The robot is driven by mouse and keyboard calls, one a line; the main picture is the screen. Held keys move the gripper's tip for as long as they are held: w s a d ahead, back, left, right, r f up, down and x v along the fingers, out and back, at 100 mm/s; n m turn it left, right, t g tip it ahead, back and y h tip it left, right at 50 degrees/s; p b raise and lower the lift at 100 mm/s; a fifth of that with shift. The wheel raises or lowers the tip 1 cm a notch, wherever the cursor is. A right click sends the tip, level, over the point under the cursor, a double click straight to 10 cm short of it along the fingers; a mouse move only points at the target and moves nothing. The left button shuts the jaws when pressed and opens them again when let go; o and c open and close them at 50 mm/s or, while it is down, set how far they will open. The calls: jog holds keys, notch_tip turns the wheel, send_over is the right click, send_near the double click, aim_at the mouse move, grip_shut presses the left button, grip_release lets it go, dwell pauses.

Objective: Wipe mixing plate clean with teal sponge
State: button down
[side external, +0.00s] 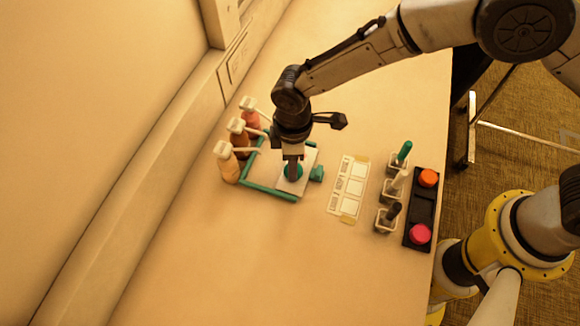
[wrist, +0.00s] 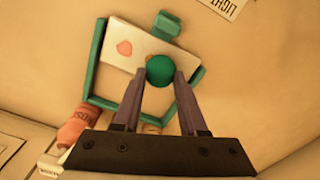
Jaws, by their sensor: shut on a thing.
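The mixing plate (side external: 309,162) is a pale rectangle lying over a teal frame (side external: 268,191) on the table. In the wrist view the plate (wrist: 113,47) carries a reddish smear (wrist: 125,48). My gripper (side external: 292,170) points down over the plate. In the wrist view my gripper (wrist: 158,80) is shut on the round teal sponge (wrist: 160,70), which sits over the plate's edge area beside the smear. The sponge also shows in the side view (side external: 298,171), partly hidden by the fingers. I cannot tell whether it touches the plate.
Several pump bottles (side external: 229,167) stand left of the frame, near the wall. A white card (side external: 348,188) lies to the right. Beyond it are small cups with tools (side external: 387,219) and a black tray (side external: 422,205) with orange and pink pucks. The near table is clear.

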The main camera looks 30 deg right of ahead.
jog(key=shift+w+d+f, duration=0.1)
jog(key=shift+w+d, duration=2)
jog(key=shift+d, duration=0.1)
jog(key=shift+s+a, duration=0.7)
jog(key=shift+s, duration=0.2)
jog(key=shift+s+a, duration=0.7)
jog(key=shift+s, duration=0.15)
jog(key=shift+s+a, duration=1.4)
jog(key=shift+s, duration=0.1)
jog(key=shift+w+d, duration=2)
jog(key=shift+d, duration=0.05)
jog(key=shift+w+d, duration=0.1)
jog(key=shift+w+d+f, duration=0.1)
jog(key=shift+w+d, duration=0.75)
jog(key=shift+s+a+r, duration=0.1)
jog(key=shift+s+a, duration=0.8)
jog(key=shift+a, duration=0.2)
jog(key=shift+s+a+r, duration=0.1)
jog(key=shift+s+a, duration=0.8)
jog(key=shift+a, duration=0.2)
jog(key=shift+s+a+f, duration=0.1)
jog(key=shift+s+a, duration=0.75)
jog(key=shift+a, duration=0.25)
jog(key=shift+w+d+f, duration=0.2)
jog(key=shift+w+d, duration=0.8)
jog(key=shift+d, duration=0.15)
